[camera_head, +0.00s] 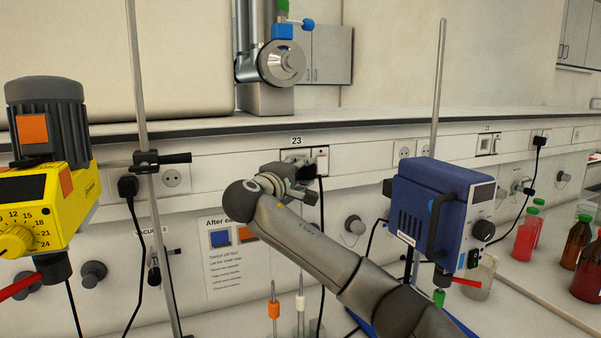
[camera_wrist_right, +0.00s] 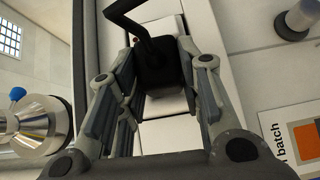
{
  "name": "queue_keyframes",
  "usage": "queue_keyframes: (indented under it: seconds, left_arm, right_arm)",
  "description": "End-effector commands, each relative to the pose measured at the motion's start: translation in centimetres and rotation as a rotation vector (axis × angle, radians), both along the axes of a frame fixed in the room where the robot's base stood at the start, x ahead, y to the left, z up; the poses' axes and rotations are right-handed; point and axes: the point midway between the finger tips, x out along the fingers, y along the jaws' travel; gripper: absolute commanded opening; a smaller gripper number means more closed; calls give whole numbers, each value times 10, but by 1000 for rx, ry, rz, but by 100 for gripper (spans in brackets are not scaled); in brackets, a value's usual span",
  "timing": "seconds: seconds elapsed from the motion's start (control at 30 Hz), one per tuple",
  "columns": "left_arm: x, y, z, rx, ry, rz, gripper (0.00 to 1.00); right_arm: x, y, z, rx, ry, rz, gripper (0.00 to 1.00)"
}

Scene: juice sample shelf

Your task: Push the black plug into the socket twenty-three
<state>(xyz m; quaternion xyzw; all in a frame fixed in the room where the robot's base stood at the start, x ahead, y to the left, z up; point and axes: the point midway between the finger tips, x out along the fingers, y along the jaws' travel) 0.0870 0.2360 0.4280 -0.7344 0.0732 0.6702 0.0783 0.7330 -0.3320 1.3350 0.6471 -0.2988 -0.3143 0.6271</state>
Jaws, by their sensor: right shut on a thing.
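The label "23" is on the wall rail in the head view, above a socket panel (camera_head: 295,155). My right gripper (camera_head: 301,183) is just below and in front of this panel, its fingers partly hidden by my wrist. It is shut on the black plug (camera_head: 309,171), whose black cable hangs down behind my arm. In the right wrist view the plug (camera_wrist_right: 160,70) sits between the fingers of my right gripper (camera_wrist_right: 158,60), with a pale socket plate behind it. I cannot tell how deep the plug is in the socket. My left gripper is out of view.
A yellow stirrer (camera_head: 75,185) stands at the left, next to a metal rod (camera_head: 143,90). A blue stirrer (camera_head: 440,205) stands close to the right of my arm. Another black plug (camera_head: 128,187) is in the rail at the left. Bottles (camera_head: 527,238) stand far right.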

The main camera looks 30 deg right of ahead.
Motion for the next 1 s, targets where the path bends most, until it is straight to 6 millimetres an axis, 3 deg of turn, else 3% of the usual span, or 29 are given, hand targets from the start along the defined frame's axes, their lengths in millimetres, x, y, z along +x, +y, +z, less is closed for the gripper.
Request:
queue_keyframes:
  seconds: [1.0]
  left_arm:
    - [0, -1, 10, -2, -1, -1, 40]
  right_arm:
    - [18, -1, 1, 1, -2, 0, 0]
